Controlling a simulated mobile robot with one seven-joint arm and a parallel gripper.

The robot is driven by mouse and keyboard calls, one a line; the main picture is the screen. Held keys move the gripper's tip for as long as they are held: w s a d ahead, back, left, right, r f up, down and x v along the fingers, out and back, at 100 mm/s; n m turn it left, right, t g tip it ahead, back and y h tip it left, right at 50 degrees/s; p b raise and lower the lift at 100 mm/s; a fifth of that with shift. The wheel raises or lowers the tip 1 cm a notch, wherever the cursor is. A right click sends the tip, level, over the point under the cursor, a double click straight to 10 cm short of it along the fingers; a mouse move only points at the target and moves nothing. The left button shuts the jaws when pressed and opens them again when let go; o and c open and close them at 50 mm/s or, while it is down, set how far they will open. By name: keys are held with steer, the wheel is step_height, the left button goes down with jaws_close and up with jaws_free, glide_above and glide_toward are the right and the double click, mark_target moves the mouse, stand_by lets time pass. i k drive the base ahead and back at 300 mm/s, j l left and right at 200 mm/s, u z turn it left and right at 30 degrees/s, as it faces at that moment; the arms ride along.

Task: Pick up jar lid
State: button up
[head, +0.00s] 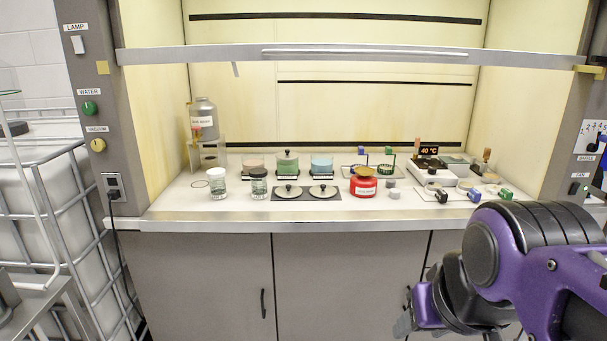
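Two round, pale jar lids with dark knobs, the left lid (288,192) and the right lid (323,191), lie side by side on a dark mat (306,198) on the fume hood's work surface. Behind them stand a pinkish open-looking jar (253,165), a green jar (287,167) with a knobbed lid on it, and a blue open-looking jar (321,165). My gripper (405,322) is low at the right, in front of the cabinet and below the counter edge, well apart from the lids. Its fingers are mostly hidden by my arm, so I cannot tell their opening.
A hotplate (432,172) is farther right. The raised sash (350,54) spans above; the counter's front lip (320,224) is below.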

mark_target(288, 191)
steer(key=i+j, duration=0.2)
steer(key=i+j+z, duration=0.1)
steer(key=j, duration=0.3)
steer(key=i+j+z, duration=0.1)
steer(key=i+j, duration=0.4)
steer(key=j, duration=0.15)
steer(key=i+j+z, duration=0.1)
steer(key=j, duration=0.25)
steer(key=i+j, duration=0.25)
steer(key=i+j+z, duration=0.1)
steer(key=j, duration=0.35)
